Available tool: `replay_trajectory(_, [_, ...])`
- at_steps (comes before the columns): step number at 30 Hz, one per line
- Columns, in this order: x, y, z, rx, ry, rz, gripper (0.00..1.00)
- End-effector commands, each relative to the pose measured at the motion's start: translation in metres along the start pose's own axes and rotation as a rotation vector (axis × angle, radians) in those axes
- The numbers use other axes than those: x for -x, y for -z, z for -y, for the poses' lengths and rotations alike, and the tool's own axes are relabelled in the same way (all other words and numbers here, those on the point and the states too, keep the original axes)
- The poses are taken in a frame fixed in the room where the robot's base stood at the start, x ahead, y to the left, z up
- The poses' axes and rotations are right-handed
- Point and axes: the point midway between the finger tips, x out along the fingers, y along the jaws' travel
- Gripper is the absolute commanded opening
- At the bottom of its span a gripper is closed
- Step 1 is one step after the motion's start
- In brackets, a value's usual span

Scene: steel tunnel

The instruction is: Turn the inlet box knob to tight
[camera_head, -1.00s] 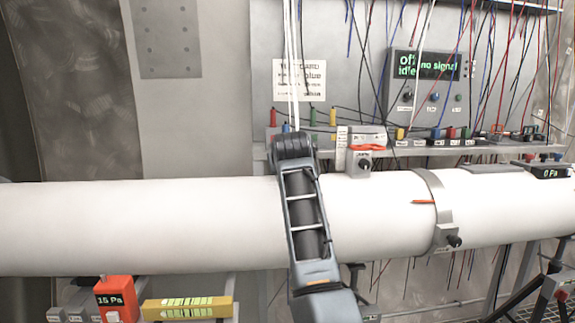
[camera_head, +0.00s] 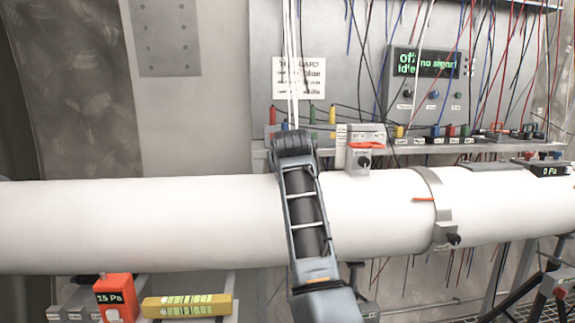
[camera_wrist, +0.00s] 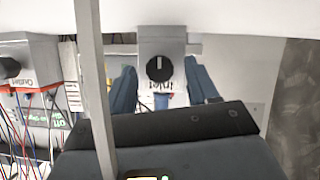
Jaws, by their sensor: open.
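The inlet box (camera_wrist: 163,42) is a grey box with a round black knob (camera_wrist: 160,69) on its face, seen upside down in the wrist view. The knob bears a white line, roughly upright in the picture. The label below it reads Inlet. My gripper (camera_wrist: 158,67) is open, with one blue-grey finger on each side of the knob and visible gaps between. I cannot tell how deep the fingertips reach. In the head view my arm covers the gripper and the inlet box.
The Outlet box (camera_wrist: 30,62) stands left in the wrist view, beside hanging wires. A grey bar (camera_wrist: 92,80) crosses that view.

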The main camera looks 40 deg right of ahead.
Motion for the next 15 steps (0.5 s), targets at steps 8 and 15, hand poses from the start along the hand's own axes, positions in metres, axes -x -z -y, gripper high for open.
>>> replay_trajectory(8, [0.036, -0.001, 0.001, 0.0, 0.0, -0.002, 0.59])
replay_trajectory(15, [0.069, -0.001, 0.001, 0.0, 0.001, -0.001, 0.59])
